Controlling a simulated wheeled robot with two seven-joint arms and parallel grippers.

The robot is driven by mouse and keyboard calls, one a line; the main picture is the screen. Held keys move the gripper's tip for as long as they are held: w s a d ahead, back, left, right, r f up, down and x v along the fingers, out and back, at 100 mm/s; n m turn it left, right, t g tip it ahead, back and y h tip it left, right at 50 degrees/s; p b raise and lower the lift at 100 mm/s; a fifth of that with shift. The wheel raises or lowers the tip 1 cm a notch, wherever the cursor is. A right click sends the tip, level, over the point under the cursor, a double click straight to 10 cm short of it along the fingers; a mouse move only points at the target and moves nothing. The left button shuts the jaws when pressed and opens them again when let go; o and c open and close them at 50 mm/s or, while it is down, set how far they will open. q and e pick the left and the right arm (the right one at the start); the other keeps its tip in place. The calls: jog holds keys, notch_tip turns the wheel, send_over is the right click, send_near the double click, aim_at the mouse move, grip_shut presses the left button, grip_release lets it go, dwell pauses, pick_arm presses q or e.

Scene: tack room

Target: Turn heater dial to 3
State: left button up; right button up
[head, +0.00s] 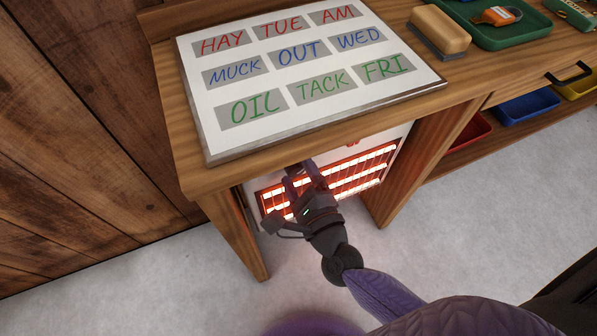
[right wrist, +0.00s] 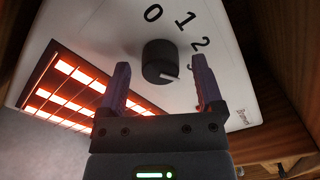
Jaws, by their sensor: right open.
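The heater (head: 403,132) is a white box with glowing orange bars under the table; the tabletop hides its upper part in the head view. Its white dial panel (right wrist: 225,22) fills much of the right wrist view. The black round dial (right wrist: 160,62) has a pale mark at its lower right edge. My right gripper (right wrist: 160,64) is open, a finger on either side of the dial with gaps. It also shows in the head view (head: 303,178), before the heater.
The wooden table (head: 440,95) overhangs the heater, with table legs (head: 238,232) close on both sides. A whiteboard (head: 310,75) with words lies on top, beside a brush (head: 440,30) and a green tray (head: 500,36).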

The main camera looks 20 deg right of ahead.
jog(key=shift+s, duration=0.1)
pick_arm(q)
jog(key=shift+p+v, duration=1.05)
jog(key=shift+p, duration=0.1)
pick_arm(e)
jog(key=s, duration=0.9)
jog(key=shift+s+d, duration=0.15)
jog(key=shift+s, duration=0.25)
pick_arm(q)
jog(key=shift+a, duration=0.1)
